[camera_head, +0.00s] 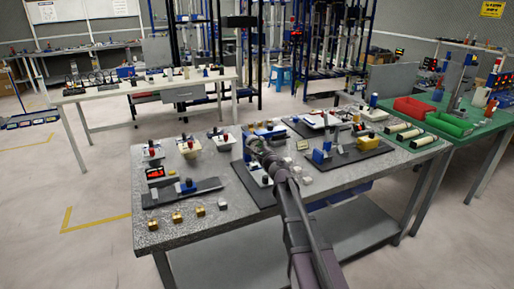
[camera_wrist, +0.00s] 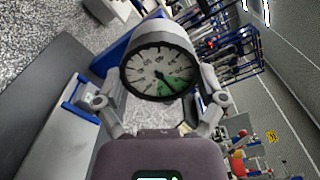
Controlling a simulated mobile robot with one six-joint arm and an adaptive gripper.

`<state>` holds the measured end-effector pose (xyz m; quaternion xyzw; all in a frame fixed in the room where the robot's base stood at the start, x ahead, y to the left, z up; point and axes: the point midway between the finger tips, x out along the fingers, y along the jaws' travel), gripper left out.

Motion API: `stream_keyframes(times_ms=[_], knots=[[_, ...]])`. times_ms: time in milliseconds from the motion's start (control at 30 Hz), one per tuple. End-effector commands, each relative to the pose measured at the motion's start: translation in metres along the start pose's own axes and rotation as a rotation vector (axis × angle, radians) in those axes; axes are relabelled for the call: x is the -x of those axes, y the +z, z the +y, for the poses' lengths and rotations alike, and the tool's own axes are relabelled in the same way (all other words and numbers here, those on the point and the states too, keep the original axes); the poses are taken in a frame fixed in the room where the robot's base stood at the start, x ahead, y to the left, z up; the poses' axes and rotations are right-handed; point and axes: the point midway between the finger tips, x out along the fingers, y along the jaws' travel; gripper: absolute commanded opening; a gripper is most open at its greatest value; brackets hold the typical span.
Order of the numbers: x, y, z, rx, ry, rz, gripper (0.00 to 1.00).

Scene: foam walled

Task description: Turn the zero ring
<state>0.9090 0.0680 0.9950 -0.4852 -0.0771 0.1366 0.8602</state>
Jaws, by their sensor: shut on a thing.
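A round dial gauge (camera_wrist: 158,68) is in the middle of the wrist view, with a pale face, dark marks, a green sector and a thin needle. Its dark outer ring (camera_wrist: 152,97), the zero ring, runs around the face. My gripper (camera_wrist: 157,86) has one finger on each side of the gauge and is shut on the ring. The exact contact at the fingertips is hard to see. In the head view my gripper (camera_head: 256,148) is over the middle of the speckled bench (camera_head: 235,222), and my arm hides most of the gauge.
A dark plate with a blue block (camera_head: 188,187) lies left of my arm, with brass cubes (camera_head: 178,218) near the front edge. A yellow block (camera_head: 369,142) stands on a dark board to the right. Red and green bins (camera_head: 450,124) sit on the green table.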

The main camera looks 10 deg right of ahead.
Motion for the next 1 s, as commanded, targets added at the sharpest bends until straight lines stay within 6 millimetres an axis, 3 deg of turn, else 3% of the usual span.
stream_keyframes(times_ms=[567,600,1000], knots=[[-0.0003,0.0000,0.0002,-0.046,0.000,0.000,0.42],[-0.0003,0.0000,0.0002,-0.046,0.000,0.000,0.98],[0.0001,0.0000,0.0002,-0.045,0.000,0.000,1.00]])
